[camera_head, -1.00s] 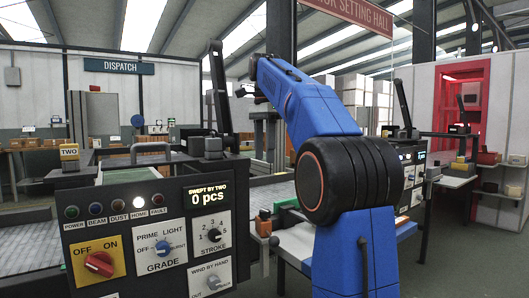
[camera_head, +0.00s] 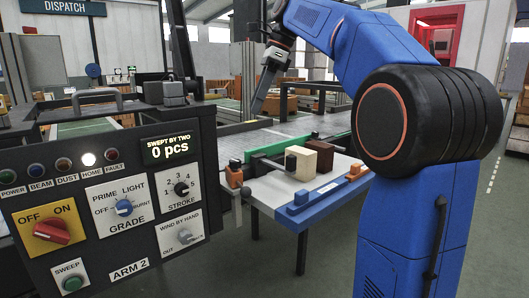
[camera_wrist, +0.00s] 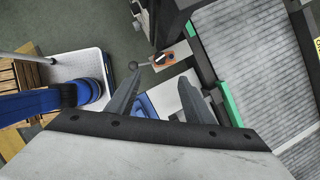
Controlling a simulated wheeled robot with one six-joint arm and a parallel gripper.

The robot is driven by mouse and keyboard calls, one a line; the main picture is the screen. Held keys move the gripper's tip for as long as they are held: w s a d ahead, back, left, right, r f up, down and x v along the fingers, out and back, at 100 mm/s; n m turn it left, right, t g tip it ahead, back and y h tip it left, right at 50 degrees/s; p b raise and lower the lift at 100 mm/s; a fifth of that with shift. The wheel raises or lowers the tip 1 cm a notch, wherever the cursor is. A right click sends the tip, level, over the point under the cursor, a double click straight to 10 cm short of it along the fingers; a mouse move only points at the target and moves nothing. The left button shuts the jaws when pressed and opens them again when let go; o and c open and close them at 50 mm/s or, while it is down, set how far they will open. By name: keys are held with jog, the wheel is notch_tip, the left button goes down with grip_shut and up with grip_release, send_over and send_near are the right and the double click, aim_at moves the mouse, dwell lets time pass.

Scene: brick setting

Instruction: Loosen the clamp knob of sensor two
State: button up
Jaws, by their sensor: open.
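A small orange block (camera_head: 234,175) with dark parts sits at the corner of the white table, beside the control panel. In the wrist view an orange block (camera_wrist: 164,58) with a black knob face lies just beyond the fingertips. A small dark ball (camera_wrist: 133,65) is beside it, near the left fingertip. No label in view marks either as sensor two. My gripper (camera_head: 263,100) hangs above the belt with its fingers pointing down. In the wrist view my gripper (camera_wrist: 160,80) is open and empty, and touches neither the block nor the ball.
The control panel (camera_head: 105,200) stands at front left. The white table (camera_head: 265,195) carries a cream block (camera_head: 300,163), a brown block (camera_head: 320,153) and blue fittings. Another orange block (camera_head: 356,170) is at its right end. A green rail (camera_head: 270,147) runs behind. Grey floor is free at right.

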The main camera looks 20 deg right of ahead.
send_near(235, 160)
jog(key=x, duration=0.8)
jog(key=shift+f, duration=0.1)
jog(key=c, duration=1)
